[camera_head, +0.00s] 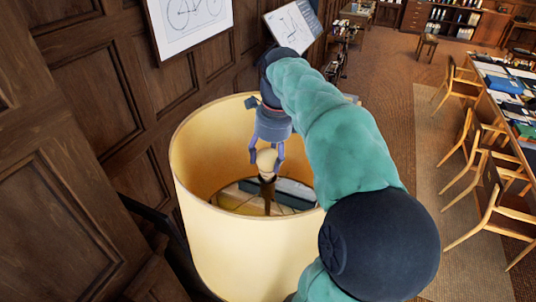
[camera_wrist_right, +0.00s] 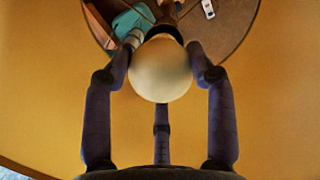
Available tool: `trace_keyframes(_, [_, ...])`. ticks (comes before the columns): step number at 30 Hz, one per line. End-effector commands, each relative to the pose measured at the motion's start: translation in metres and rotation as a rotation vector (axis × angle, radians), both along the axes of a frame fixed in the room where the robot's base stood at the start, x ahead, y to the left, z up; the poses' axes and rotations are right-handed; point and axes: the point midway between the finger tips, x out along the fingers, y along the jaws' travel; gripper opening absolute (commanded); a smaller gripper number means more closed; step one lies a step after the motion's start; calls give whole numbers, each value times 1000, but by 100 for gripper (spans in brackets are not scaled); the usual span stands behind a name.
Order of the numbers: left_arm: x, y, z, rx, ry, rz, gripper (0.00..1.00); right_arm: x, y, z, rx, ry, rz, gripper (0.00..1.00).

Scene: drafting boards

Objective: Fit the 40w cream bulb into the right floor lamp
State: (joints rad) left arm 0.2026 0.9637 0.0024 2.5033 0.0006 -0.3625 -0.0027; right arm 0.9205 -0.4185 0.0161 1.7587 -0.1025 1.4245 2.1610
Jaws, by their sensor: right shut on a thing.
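A large cream lampshade (camera_head: 245,245), open at the top, stands in front of me in the head view. My right gripper (camera_head: 266,157) reaches down into it and is shut on a round cream bulb (camera_head: 267,160). The bulb (camera_wrist_right: 160,70) shows large in the right wrist view, between the fingers of the right gripper (camera_wrist_right: 160,75). It sits right above the lamp's brown stem (camera_head: 268,196). Whether the bulb touches the socket is hidden behind the bulb. No wattage marking is readable. My left gripper is not in view.
The shade's rim (camera_head: 185,125) surrounds my right wrist. A dark panelled wall (camera_head: 75,90) stands close on the left. Wooden chairs (camera_head: 490,205) and a long table (camera_head: 510,95) with books and papers are on the right. Carpeted floor lies between.

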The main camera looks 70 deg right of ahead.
Motion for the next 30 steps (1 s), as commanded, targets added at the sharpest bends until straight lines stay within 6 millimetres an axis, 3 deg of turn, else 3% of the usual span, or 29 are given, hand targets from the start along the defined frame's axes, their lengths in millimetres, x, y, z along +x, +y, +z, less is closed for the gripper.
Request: trace_keyframes(30, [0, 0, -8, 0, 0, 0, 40, 0, 0, -11, 0, 0, 0, 36])
